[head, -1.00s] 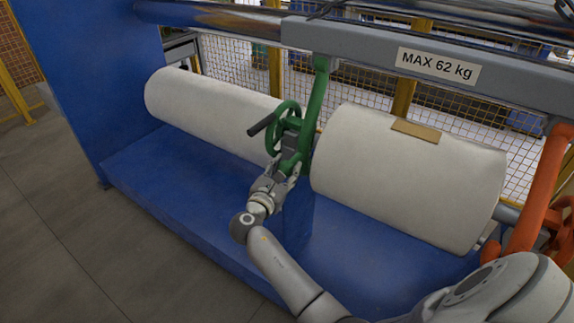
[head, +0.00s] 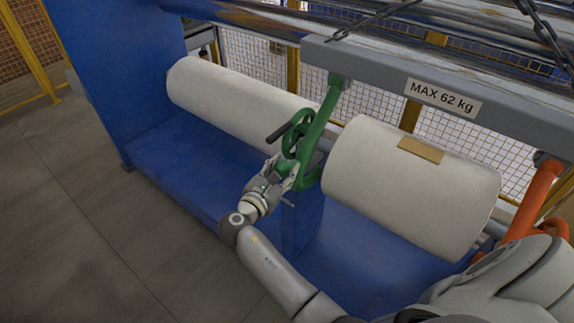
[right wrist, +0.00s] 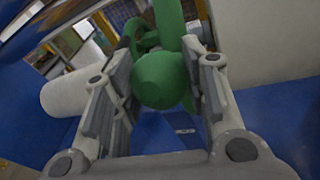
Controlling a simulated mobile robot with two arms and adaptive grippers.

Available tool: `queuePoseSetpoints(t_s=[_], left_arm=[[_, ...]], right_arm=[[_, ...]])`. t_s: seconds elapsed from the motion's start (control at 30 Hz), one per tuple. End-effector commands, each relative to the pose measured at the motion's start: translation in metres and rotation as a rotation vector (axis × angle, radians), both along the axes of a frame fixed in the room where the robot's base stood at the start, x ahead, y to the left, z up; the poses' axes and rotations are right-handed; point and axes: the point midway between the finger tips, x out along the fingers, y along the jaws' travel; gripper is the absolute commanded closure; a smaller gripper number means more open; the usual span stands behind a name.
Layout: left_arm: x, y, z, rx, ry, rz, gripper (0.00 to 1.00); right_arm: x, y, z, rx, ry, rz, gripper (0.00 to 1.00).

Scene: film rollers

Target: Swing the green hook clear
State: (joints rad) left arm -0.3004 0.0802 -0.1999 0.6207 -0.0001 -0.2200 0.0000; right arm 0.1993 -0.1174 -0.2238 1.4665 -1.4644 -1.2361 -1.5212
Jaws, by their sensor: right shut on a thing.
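The green hook (head: 320,122) hangs from the grey beam (head: 400,82) and slants down to the left, with a green handwheel (head: 297,133) and dark crank on its left side. My right gripper (head: 287,178) is at the hook's lower end, between the two white rolls. In the right wrist view the hook's rounded green end (right wrist: 160,78) sits between the fingers of my right gripper (right wrist: 165,85), which is shut on it. My left gripper is not in view.
A long white roll (head: 230,102) lies left of the hook and a shorter white roll (head: 410,185) lies close on its right, with a tan label. An orange hook (head: 535,200) hangs at the right. A blue base (head: 350,265) lies below.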

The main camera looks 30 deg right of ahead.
Motion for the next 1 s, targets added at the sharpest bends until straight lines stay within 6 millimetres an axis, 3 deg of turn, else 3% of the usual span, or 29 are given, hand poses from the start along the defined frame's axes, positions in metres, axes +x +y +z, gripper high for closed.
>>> queuePoseSetpoints(t_s=[0.03,0.2,0.7,0.73,0.87,1.0], left_arm=[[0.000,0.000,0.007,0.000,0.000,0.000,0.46],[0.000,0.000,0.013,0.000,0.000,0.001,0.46],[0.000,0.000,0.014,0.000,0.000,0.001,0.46],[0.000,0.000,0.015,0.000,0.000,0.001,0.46],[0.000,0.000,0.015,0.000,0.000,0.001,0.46],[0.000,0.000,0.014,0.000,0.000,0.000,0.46]], right_arm=[[0.000,0.002,0.009,-0.004,-0.003,0.002,1.00],[-0.001,0.005,0.016,-0.006,-0.005,0.002,1.00],[-0.001,0.007,0.020,-0.007,-0.011,0.003,1.00],[-0.001,0.007,0.021,-0.007,-0.011,0.003,0.56],[-0.001,0.007,0.019,-0.006,-0.009,0.002,0.39],[-0.002,0.007,0.017,-0.004,-0.005,0.001,0.37]])
